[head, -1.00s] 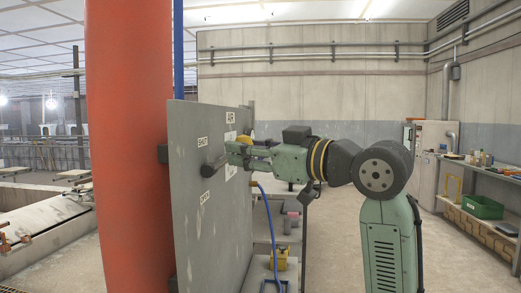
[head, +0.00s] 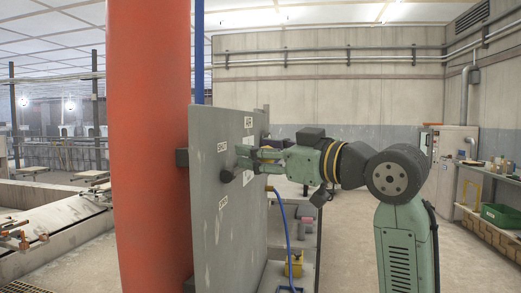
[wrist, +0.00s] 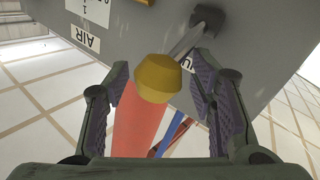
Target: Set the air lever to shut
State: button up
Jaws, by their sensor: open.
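The air lever has a dark pivot (head: 228,176) on a grey upright panel. In the wrist view its metal rod (wrist: 186,41) runs from the pivot to a yellow knob (wrist: 158,78). A label reading AIR (head: 248,122) is at the panel's top and shows upside down in the wrist view (wrist: 88,40). Two small white labels, one above (head: 221,147) and one below (head: 223,200) the pivot, are too small to read surely. My gripper (wrist: 158,72) is open, its fingers on either side of the knob, with gaps visible. In the head view my gripper hides the knob.
A thick orange column (head: 150,150) stands left of the grey panel (head: 230,235). A blue hose (head: 286,225) hangs below my gripper near a yellow item (head: 294,264). A shelf with a green crate (head: 502,215) stands far right. The floor on the right is open.

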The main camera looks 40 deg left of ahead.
jog(key=d, duration=1.2)
jog(key=shift+f, duration=0.25)
